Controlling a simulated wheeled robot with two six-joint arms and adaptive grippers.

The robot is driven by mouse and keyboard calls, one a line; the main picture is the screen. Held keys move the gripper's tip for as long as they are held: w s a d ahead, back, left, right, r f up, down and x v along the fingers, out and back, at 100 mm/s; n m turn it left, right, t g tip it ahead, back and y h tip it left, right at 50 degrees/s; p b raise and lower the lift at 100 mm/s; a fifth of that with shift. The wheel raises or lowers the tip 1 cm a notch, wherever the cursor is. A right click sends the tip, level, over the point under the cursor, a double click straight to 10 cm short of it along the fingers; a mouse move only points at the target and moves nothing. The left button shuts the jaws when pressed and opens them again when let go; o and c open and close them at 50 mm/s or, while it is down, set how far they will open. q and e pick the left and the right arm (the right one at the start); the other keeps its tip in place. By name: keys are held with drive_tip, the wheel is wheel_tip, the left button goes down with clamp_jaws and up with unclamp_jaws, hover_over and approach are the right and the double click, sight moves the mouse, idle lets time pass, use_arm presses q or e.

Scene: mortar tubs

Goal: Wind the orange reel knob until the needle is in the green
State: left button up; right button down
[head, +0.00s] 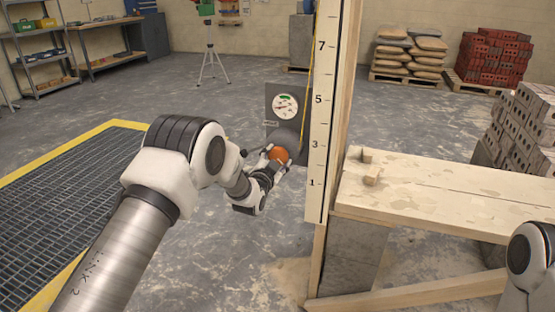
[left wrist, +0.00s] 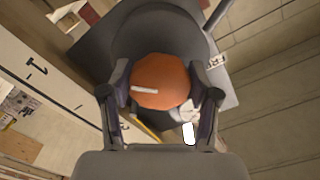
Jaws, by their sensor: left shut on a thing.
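The orange reel knob (head: 278,154) sits on a grey reel below a round dial in the head view. My left gripper (head: 273,163) is shut on the knob. In the left wrist view the orange knob (left wrist: 160,82), with a white mark on it, lies between the two fingers (left wrist: 161,100). The white dial (head: 285,106) is on a grey plate (head: 271,93) above the knob. It has a green zone at its top. The needle looks reddish and near the middle, but its exact direction is too small to tell. My right gripper is not in view.
A tall white numbered board (head: 322,120) on a wooden post stands just right of the knob. A wooden bench (head: 450,196) with small wood blocks is at the right. A floor grate (head: 70,185) with a yellow border lies left.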

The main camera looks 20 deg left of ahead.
use_arm(q)
drive_tip(key=m, duration=0.6)
drive_tip(key=shift+r, duration=0.1)
drive_tip(key=m, duration=0.6)
drive_tip(key=shift+m+b, duration=0.4)
drive_tip(key=o, duration=1.2)
drive_tip(key=shift+r, duration=0.1)
drive_tip(key=s, duration=1.2)
drive_tip(key=shift+a, duration=0.25)
